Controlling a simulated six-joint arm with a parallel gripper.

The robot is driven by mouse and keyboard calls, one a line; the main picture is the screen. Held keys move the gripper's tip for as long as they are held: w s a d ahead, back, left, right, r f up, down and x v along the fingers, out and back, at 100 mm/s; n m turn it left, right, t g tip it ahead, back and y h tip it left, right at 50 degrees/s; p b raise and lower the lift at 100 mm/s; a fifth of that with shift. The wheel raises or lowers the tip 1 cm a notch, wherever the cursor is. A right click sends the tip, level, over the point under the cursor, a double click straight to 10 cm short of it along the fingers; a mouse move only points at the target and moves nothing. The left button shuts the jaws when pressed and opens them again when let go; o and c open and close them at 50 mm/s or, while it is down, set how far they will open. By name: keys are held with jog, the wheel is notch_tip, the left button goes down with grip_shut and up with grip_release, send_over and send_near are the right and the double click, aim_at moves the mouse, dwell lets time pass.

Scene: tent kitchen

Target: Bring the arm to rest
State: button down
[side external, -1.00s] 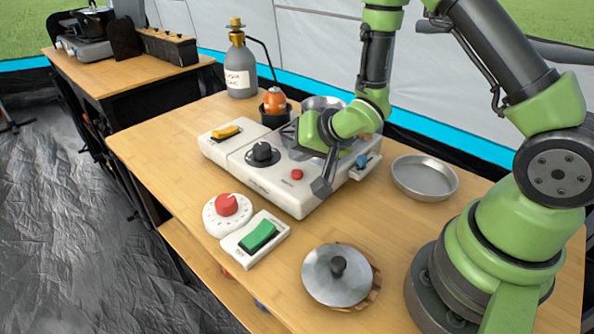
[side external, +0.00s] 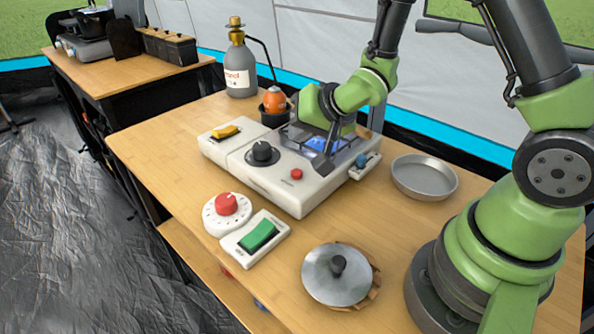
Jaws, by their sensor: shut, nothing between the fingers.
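My gripper (side external: 325,168) is shut and empty, pointing down over the right part of the white stove (side external: 285,200). Its fingertips are low over the stove top; I cannot tell whether they touch it. My wrist hides part of the stove's back.
A shallow metal pan (side external: 424,178) lies right of the stove, near my base. A lid (side external: 337,274), a green switch (side external: 258,235) and a red dial (side external: 227,204) are in front. A grey bottle (side external: 239,70) and an orange item (side external: 274,100) stand behind. Bare table lies front left.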

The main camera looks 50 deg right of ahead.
notch_tip(320, 180, up, 8)
jog(key=s+f+h, duration=0.1)
jog(key=s, duration=0.2)
jog(key=s+a+r+n+g+y, duration=0.1)
jog(key=s+a+r+n, duration=0.1)
jog(key=s+r, duration=0.3)
jog(key=s+a+r+n+g+y, duration=0.1)
jog(key=s+r, duration=0.4)
jog(key=s, duration=0.7)
jog(key=shift+a+r+n, duration=0.2)
jog(key=shift+a+n, duration=0.15)
jog(key=shift+n, duration=0.05)
